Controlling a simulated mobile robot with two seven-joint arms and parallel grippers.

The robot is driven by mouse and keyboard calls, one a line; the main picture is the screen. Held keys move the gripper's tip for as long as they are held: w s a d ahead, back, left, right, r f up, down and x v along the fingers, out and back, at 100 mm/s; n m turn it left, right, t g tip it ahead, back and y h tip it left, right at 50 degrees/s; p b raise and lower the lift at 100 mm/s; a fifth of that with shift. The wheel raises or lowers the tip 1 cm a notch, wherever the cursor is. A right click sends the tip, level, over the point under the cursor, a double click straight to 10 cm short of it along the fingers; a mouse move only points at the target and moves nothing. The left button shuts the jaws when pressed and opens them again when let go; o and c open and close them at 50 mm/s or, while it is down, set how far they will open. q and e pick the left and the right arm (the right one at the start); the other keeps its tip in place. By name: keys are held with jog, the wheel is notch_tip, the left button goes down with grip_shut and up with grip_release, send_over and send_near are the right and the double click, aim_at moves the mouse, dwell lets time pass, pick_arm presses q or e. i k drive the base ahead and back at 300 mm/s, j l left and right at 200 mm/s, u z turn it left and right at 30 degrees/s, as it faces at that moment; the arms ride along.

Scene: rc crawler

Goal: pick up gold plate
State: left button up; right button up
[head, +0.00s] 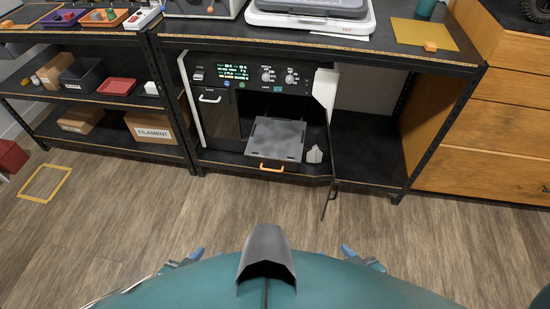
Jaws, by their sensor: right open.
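The gold plate (420,33) lies flat on the black shelf top at the upper right. An orange tab (430,46) sits at its front edge. My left gripper (185,262) and my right gripper (361,258) show only as small blue-tipped parts low in the view, beside my teal body. Both are far from the plate, and nothing shows in them. The right one is open; the left one is too small and hidden to tell.
A printer (244,75) with its door open stands in the shelf, holding a grey plate (275,138) with an orange handle (271,168). The open door (329,180) juts forward. A wooden cabinet (490,110) stands right. The wood floor (130,230) ahead is clear.

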aim_at(433, 36)
jog(key=i+l+z, duration=0.1)
jog(key=l+z, duration=0.15)
jog(key=z, duration=0.25)
jog(key=i+l+z, duration=0.15)
jog(key=z, duration=0.3)
jog(key=i+l+z, duration=0.15)
jog(key=z, duration=0.35)
